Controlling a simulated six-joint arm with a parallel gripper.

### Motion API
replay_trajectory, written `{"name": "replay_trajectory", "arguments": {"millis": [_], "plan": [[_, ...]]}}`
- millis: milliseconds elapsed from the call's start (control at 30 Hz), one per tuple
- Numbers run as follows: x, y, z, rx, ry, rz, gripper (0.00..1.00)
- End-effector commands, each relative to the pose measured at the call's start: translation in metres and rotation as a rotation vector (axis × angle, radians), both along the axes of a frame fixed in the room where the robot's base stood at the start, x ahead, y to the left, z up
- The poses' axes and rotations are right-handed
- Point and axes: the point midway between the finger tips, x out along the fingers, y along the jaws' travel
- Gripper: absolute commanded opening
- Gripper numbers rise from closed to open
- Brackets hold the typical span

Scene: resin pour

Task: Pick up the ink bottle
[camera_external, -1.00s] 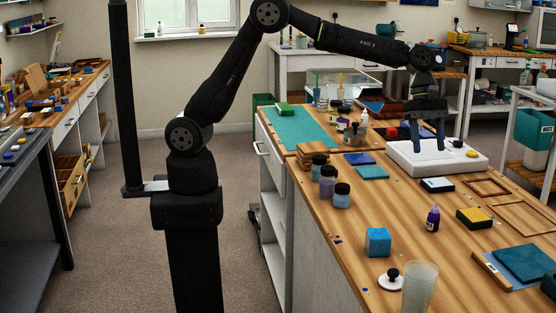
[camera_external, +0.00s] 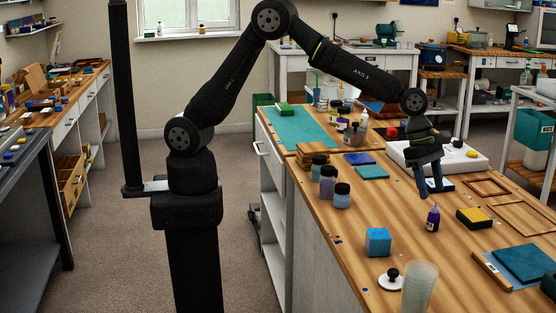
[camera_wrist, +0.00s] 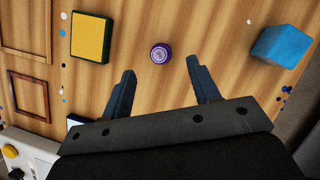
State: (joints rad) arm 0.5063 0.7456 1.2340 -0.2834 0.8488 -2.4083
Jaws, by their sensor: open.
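The ink bottle (camera_external: 432,218) is small and dark purple with a narrow purple tip. It stands upright on the wooden bench. In the wrist view the ink bottle (camera_wrist: 160,53) is seen from above as a round purple shape, ahead of the gap between my fingers. My gripper (camera_external: 432,194) is open and empty, with its fingers pointing down just behind and above the bottle in the external view. In the wrist view my gripper (camera_wrist: 158,82) has its two dark fingers spread apart. They do not appear to touch the bottle.
A yellow-topped dark block (camera_external: 474,217) lies to the bottle's right, and a blue cube (camera_external: 378,241) stands to its front left. A white device (camera_external: 468,160) with knobs sits behind. Wooden frames (camera_external: 520,210) lie at the right. The wood right around the bottle is clear.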

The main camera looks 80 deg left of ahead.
Motion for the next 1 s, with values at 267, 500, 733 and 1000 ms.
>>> {"name": "replay_trajectory", "arguments": {"millis": [267, 500, 733, 1000], "plan": [[0.005, -0.009, -0.025, 0.0, -0.001, 0.0, 0.56], [0.007, -0.012, -0.049, 0.002, 0.002, 0.0, 0.56], [0.013, -0.02, -0.074, 0.0, 0.0, -0.001, 0.56], [0.013, -0.02, -0.075, 0.001, -0.001, -0.001, 0.44]]}}
